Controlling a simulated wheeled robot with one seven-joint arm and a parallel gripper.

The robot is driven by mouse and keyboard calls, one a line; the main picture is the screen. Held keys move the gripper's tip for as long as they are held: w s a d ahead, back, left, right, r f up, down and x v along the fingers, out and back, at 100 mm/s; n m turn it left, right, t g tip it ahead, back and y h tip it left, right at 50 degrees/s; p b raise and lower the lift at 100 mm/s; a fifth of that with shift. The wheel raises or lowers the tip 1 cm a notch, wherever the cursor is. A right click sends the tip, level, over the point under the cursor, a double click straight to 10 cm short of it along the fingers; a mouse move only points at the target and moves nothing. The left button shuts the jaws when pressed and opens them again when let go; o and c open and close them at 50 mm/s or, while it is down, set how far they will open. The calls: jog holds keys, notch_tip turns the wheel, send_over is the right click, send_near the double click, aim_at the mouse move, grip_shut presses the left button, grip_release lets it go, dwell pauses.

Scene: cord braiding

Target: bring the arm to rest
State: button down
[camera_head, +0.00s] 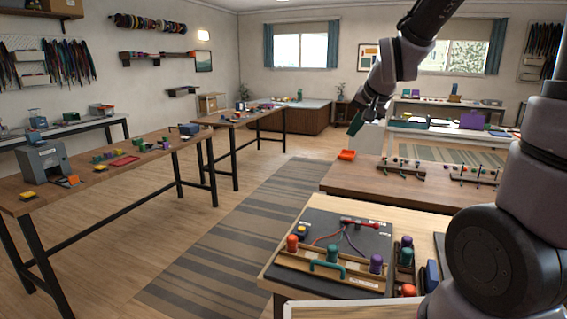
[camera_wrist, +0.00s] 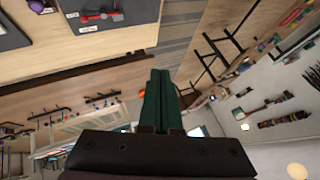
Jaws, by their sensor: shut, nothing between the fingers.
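My gripper (camera_head: 355,125) is raised in the air in the head view, above and beyond the near bench and clear of every surface. Its green fingers (camera_wrist: 157,95) show in the wrist view, pressed together with nothing between them. My arm reaches up from the right side of the head view and bends down to the gripper. The near bench (camera_head: 425,225) carries a dark board (camera_head: 325,222) with a red clip, thin cords and orange, green and purple bobbins. Part of that board also shows upside down at the top left of the wrist view.
A brown table (camera_head: 400,190) with small racks stands behind the near bench. A long wooden table (camera_head: 140,155) with small items runs along the left. A striped rug (camera_head: 215,255) and open floor lie between them. Shelves and windows line the walls.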

jog(key=s+d+r, duration=0.3)
jog(key=s+r, duration=0.1)
jog(key=s, duration=0.6)
jog(key=s+d+r+n, duration=0.1)
jog(key=s+d+r, duration=0.2)
jog(key=s, duration=0.6)
notch_tip(320, 180, up, 2)
jog(key=shift+s+r+g, duration=0.15)
jog(key=shift+s+g, duration=0.15)
jog(key=shift+s, duration=0.1)
